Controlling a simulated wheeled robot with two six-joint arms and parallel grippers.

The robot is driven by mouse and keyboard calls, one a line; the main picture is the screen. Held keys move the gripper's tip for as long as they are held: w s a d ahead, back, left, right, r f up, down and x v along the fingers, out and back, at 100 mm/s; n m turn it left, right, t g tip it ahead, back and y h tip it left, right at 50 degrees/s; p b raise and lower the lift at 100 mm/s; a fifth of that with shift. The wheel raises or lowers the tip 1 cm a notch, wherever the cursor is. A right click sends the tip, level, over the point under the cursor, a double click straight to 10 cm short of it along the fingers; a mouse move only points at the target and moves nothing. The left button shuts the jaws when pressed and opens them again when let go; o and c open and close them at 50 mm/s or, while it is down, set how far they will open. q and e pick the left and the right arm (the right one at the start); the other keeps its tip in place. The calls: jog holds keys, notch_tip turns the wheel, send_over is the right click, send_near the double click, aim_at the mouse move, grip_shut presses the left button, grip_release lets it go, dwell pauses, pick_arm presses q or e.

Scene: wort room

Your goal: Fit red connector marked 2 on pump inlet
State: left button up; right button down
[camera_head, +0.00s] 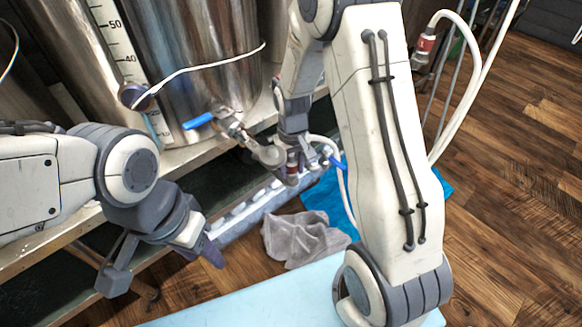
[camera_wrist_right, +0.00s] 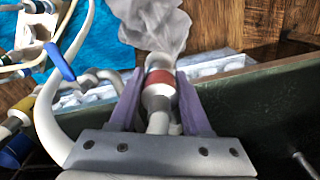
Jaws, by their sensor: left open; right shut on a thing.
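My right gripper (camera_head: 287,172) is shut on a red-banded connector (camera_wrist_right: 160,77), in front of the steel kettle's valve. In the right wrist view the connector, with its red band and silver ends, lies between the purple fingers (camera_wrist_right: 158,92). No number is readable on it. In the head view it is small and partly hidden by my right arm. My left gripper (camera_head: 160,252) is open and empty at the lower left, over the floor beside the shelf. I cannot clearly make out the pump inlet; metal fittings (camera_wrist_right: 15,122) show at the left of the wrist view.
The steel kettle (camera_head: 180,50) has a blue-handled valve (camera_head: 199,121). Another red-banded hose end (camera_head: 425,43) hangs at upper right. A grey cloth (camera_head: 300,240) and blue towel (camera_head: 325,200) lie on the floor. White hoses (camera_wrist_right: 48,115) and a blue lever (camera_wrist_right: 58,62) are near the right gripper.

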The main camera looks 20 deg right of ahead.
aim_at(292, 157)
jog(key=shift+f+b, duration=0.7)
jog(key=shift+f, duration=0.65)
jog(key=shift+c, duration=1.4)
grip_release()
notch_tip(292, 157, up, 11)
jog(key=p, duration=0.5)
jog(key=shift+f+p, duration=0.2)
jog(key=shift+p, duration=0.15)
